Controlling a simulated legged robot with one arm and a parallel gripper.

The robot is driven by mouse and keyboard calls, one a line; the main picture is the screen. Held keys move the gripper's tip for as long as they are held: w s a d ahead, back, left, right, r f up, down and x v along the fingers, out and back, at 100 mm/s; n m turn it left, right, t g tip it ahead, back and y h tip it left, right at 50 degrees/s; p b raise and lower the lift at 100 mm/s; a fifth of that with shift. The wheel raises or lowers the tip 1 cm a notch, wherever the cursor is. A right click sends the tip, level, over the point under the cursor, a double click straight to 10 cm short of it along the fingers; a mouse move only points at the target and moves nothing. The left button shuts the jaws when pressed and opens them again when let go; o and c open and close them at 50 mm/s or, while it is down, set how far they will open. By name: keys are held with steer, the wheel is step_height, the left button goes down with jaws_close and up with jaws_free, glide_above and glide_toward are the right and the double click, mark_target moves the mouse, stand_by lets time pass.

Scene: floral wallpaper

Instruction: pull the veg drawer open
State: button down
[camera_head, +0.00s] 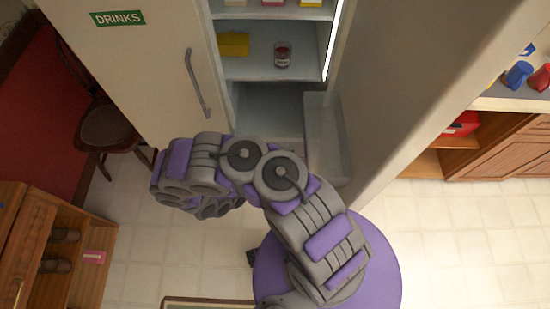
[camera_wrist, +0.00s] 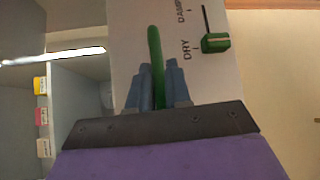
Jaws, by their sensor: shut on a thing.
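The veg drawer's white front (camera_wrist: 125,50) fills the middle of the wrist view, with a green slider (camera_wrist: 215,43) marked DRY and DAMP on it. A green bar handle (camera_wrist: 154,42) stands out from this front. My gripper (camera_wrist: 158,72) has its blue fingers shut on the handle, one on each side. In the head view my arm covers the gripper, handle and drawer front. A clear, pale bin or panel (camera_head: 328,140) shows low at the fridge opening; I cannot tell whether it belongs to the drawer.
The fridge door (camera_head: 130,55) marked DRINKS stands open at left. Inside the fridge, a jar (camera_head: 282,56) and a yellow item (camera_head: 234,44) sit on a shelf. A chair (camera_head: 108,128) and a wooden cabinet (camera_head: 40,235) stand at left. Tiled floor (camera_head: 450,235) is clear at right.

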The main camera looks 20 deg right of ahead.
steer(key=c, duration=1.2)
jaws_free()
steer(key=shift+f, duration=0.15)
steer(key=p+v, duration=0.2)
steer(key=v, duration=1.5)
steer(key=shift+w+a, duration=0.1)
steer(key=shift+a, duration=0.15)
